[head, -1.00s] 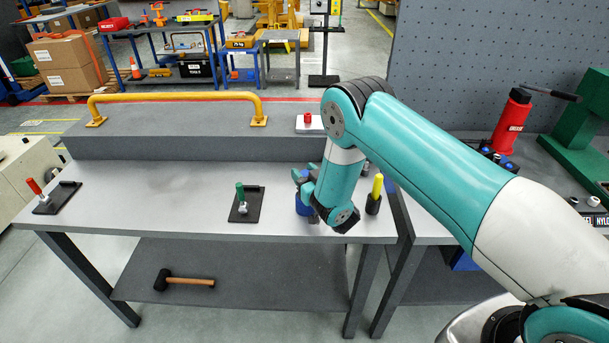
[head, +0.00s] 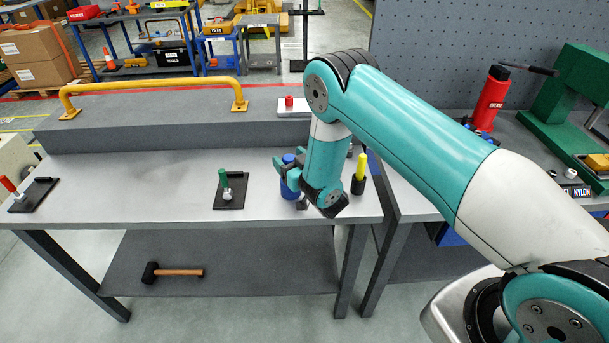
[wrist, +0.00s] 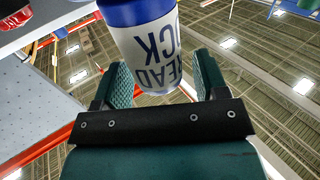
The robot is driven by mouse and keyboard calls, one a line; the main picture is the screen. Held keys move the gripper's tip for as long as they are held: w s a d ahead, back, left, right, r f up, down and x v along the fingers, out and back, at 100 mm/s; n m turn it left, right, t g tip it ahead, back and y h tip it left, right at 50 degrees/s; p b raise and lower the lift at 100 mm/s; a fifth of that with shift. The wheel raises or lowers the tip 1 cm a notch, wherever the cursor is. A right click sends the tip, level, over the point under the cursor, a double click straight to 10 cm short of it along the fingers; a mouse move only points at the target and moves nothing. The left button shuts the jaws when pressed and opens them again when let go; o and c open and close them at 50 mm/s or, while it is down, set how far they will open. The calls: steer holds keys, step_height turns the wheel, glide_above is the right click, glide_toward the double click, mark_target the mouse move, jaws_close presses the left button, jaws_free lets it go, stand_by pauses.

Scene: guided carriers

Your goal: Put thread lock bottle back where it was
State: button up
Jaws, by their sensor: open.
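The thread lock bottle (wrist: 155,50) is blue with a white label, part of whose lettering reads in the wrist view. It sits between the two teal fingers of my gripper (wrist: 158,75), with a gap visible beside them. In the head view the blue bottle (head: 290,186) is at the right part of the bench, partly hidden by my gripper (head: 291,181). My gripper is open around it. Whether the bottle's base touches the bench cannot be told.
A yellow-handled tool in a black holder (head: 359,175) stands just right. A raised grey ledge (head: 180,130) with a yellow rail (head: 150,87) runs behind. Bench between the trays is clear.

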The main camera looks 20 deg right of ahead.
steer(key=b+v, duration=0.4)
steer(key=v, duration=0.6)
steer(key=s+a+r+m+g, duration=0.1)
steer(key=s+a+r+g, duration=0.1)
steer(key=a+r+g, duration=0.3)
steer(key=s+r+m+g, duration=0.1)
steer(key=s+r+g, duration=0.15)
steer(key=r, duration=0.35)
steer(key=s+a+r+n+g, duration=0.1)
steer(key=s+r+n+g, duration=0.2)
steer(key=s, duration=0.9)
steer(key=s+a+r+n+g, duration=0.1)
steer(key=s+r+n+g, duration=0.2)
steer(key=s+r+g, duration=0.4)
steer(key=s+r, duration=0.1)
steer(key=s, duration=0.4)
steer(key=shift+s, duration=0.25)
